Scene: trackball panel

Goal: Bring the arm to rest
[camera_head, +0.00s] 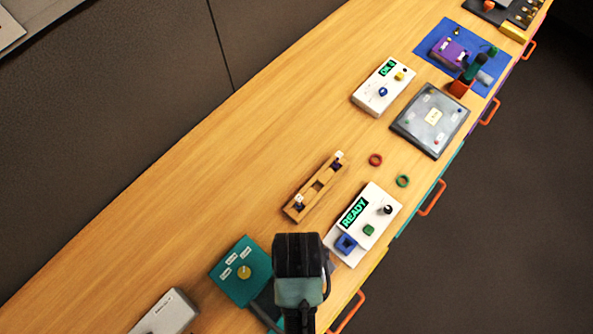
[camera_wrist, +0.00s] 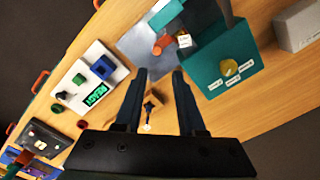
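My gripper (camera_head: 300,262) is seen from above in the head view, over the near part of the bench between a teal panel and a white panel. Its fingertips are hidden there. In the wrist view my gripper (camera_wrist: 160,75) has two dark fingers spread apart with nothing held between them. The teal panel (camera_head: 231,262) carries a yellow ball (camera_head: 244,272) and white labels. The panel (camera_wrist: 207,72) and its ball (camera_wrist: 230,68) also show in the wrist view, right of the fingers. I cannot tell the height of the gripper above the bench.
A white panel (camera_head: 379,204) reads READY. A wooden rack (camera_head: 317,186) stands beside it. A grey plate (camera_wrist: 130,42) bears a red-orange piece (camera_wrist: 158,45). A grey box (camera_head: 168,314) lies at the near left. The bench (camera_head: 180,190) is clear left of the rack.

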